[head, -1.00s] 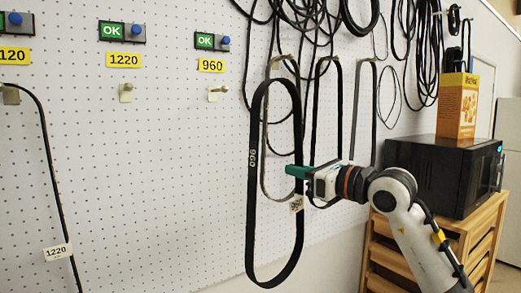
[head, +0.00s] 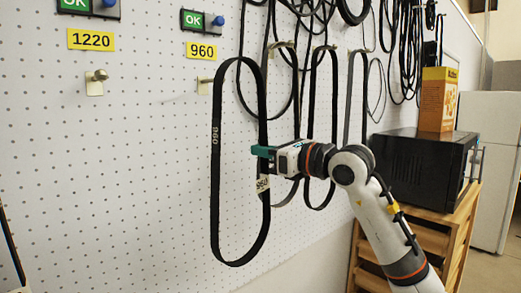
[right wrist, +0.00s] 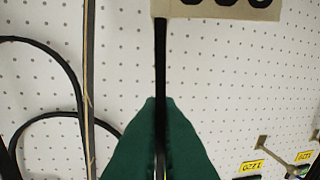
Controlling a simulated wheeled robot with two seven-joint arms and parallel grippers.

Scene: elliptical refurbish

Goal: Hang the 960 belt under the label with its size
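The black 960 belt (head: 215,170) hangs upright as a long loop, with "960" printed on its left strand. My right gripper (head: 264,152) is shut on its right strand, and a white paper tag (head: 262,184) sits just below the fingers. In the right wrist view the green fingers (right wrist: 160,140) pinch the dark strand (right wrist: 160,60). The yellow 960 label (head: 201,50) is on the pegboard, with a hook (head: 204,86) below it. The belt's top is close to the right of this hook in the picture; its depth from the board is unclear. My left gripper is out of view.
A 1220 label (head: 91,39) with an empty hook (head: 96,82) is at the left. Several belts hang from hooks behind and right of the held belt. A black microwave (head: 420,165) with a yellow box (head: 437,100) stands on a wooden cabinet (head: 440,220) at the right.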

